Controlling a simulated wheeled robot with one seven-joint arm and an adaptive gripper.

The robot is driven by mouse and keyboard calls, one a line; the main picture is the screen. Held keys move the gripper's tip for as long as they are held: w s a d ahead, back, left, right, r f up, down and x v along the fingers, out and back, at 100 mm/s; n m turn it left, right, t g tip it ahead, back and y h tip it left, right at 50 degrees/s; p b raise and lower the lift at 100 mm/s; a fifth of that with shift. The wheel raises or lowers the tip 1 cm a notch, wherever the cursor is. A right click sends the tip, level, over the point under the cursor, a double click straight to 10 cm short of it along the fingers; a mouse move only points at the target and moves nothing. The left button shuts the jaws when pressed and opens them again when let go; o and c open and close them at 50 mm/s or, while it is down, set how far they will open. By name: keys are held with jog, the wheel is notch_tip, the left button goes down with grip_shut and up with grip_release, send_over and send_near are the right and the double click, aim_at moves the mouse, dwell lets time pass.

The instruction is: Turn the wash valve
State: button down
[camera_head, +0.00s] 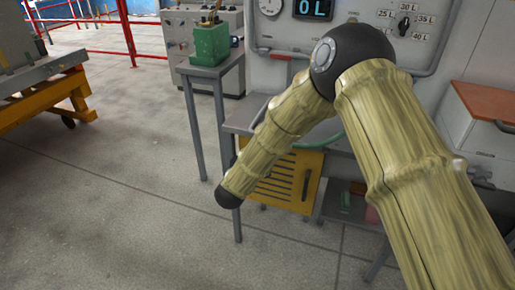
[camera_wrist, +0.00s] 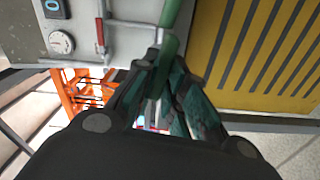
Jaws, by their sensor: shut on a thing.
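In the wrist view, a red lever (camera_wrist: 100,32) sits on a thin grey pipe on the pale panel (camera_wrist: 80,12), left of my fingers; it looks like the wash valve. My gripper (camera_wrist: 163,66) is shut on a green hose (camera_wrist: 176,14), which runs up out of the fingers. A grey metal piece (camera_wrist: 150,107) shows below the grip, between the fingers. My gripper is apart from the red lever.
The panel carries a display (camera_head: 314,9) reading 0 L, a gauge (camera_head: 270,6) and a litre selector knob (camera_head: 404,25). A yellow slatted panel (camera_head: 290,181) is below. A green container (camera_head: 209,44) stands on a side table. A yellow trolley (camera_head: 45,98) is left; floor between is clear.

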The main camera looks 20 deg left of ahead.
jog(key=shift+n, duration=0.8)
jog(key=c, duration=1.5)
grip_release()
jog(key=s, duration=1.2)
jog(key=shift+a, duration=0.2)
